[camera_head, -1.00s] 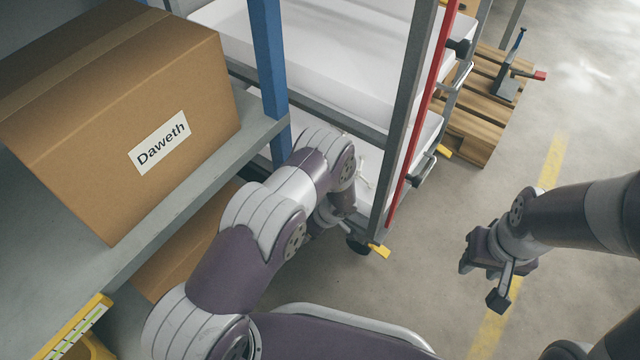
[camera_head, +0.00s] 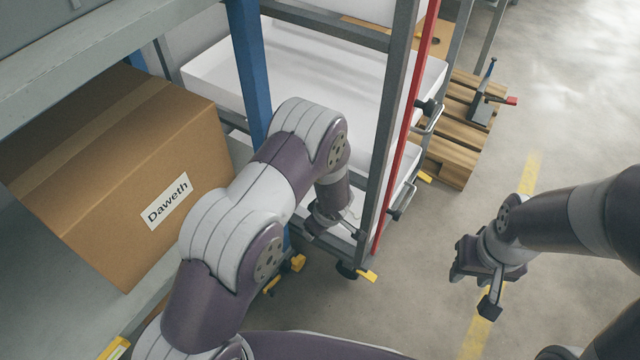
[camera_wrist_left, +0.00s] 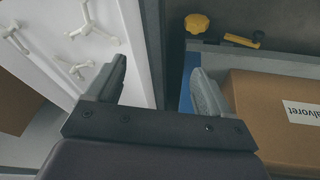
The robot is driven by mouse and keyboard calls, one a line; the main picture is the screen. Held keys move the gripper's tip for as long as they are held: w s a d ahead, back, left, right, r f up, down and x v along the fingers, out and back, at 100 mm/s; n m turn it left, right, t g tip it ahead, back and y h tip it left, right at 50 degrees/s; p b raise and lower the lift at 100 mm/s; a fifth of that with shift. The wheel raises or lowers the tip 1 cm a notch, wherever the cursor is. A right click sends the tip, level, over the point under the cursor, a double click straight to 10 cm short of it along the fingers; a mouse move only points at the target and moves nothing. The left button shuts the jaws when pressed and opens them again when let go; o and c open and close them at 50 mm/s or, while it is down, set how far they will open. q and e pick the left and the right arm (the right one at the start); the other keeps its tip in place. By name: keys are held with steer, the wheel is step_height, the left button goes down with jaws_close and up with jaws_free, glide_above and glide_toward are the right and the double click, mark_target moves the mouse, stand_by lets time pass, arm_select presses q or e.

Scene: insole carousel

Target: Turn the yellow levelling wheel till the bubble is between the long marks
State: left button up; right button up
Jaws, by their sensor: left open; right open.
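A yellow knob, apparently the levelling wheel (camera_head: 298,262), shows low by the foot of the blue post in the head view. It also shows at the top of the left wrist view (camera_wrist_left: 197,23), beyond the fingers. My left gripper (camera_wrist_left: 158,85) is open and empty, with the knob ahead and to its right, apart from it. In the head view the left gripper is partly hidden beside the trolley. A yellow level (camera_head: 115,348) is cut off at the bottom left; its bubble cannot be read. My right gripper (camera_head: 478,268) is open above the floor.
A trolley with white trays (camera_head: 215,88) and a red bar stands close beside my left arm. The shelf with a blue post (camera_head: 247,65) holds a cardboard box (camera_head: 130,170). A wooden pallet (camera_head: 445,160) lies behind. Floor at the right is clear.

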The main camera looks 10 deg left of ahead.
arm_select(q)
step_height(320, 180, up, 17)
steer(key=s+m+h+p, duration=0.2)
steer(key=m+h+p, duration=0.1)
steer(key=m, duration=0.2)
steer(key=shift+s+d+r+m+h, duration=0.2)
steer(key=shift+s+m+h, duration=0.1)
steer(key=shift+s+m, duration=0.1)
